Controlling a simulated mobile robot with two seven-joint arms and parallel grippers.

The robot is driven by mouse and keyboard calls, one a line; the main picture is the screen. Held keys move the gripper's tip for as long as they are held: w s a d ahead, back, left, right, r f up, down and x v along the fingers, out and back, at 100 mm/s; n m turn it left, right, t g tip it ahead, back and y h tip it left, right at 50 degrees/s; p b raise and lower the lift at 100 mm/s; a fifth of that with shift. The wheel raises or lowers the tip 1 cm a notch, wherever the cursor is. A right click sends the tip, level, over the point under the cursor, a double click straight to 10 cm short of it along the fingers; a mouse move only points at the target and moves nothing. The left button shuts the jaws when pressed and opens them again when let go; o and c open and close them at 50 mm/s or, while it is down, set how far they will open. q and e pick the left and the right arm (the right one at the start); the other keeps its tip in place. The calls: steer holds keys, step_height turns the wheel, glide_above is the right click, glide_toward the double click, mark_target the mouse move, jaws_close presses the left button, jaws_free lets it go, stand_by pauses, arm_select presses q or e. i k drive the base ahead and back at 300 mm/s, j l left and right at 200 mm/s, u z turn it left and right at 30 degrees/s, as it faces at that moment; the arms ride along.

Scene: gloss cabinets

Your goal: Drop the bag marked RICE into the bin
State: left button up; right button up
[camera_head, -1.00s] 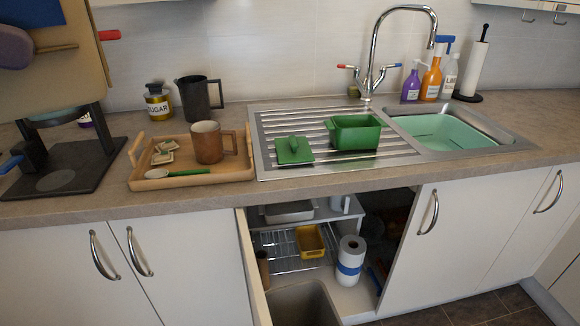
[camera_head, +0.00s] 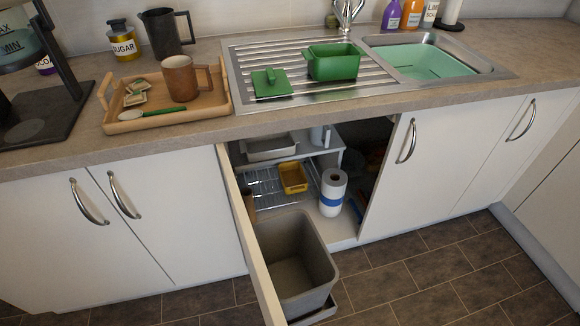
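The bin (camera_head: 322,262) is a grey open-topped container on a pull-out behind the open cabinet door (camera_head: 250,250) below the counter. Its inside looks empty. No bag marked RICE can be made out in this view. Neither of my grippers shows in this view.
On the counter (camera_head: 190,133) stand a wooden tray (camera_head: 160,120) with a brown mug (camera_head: 181,78), a sugar jar (camera_head: 123,40), a dark jug (camera_head: 165,32) and a green dish (camera_head: 333,62). The cabinet holds a paper roll (camera_head: 332,190) and a yellow tub (camera_head: 293,177). Floor (camera_head: 430,270) at right is clear.

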mark_target(292, 289)
steer(key=i+l+u, duration=0.1)
steer(key=l+u, duration=1.3)
steer(key=k+l+u, duration=0.15)
steer(key=l+u, duration=0.3)
steer(key=k+l+u, duration=0.25)
steer(key=l+u, duration=0.2)
steer(key=l, duration=0.15)
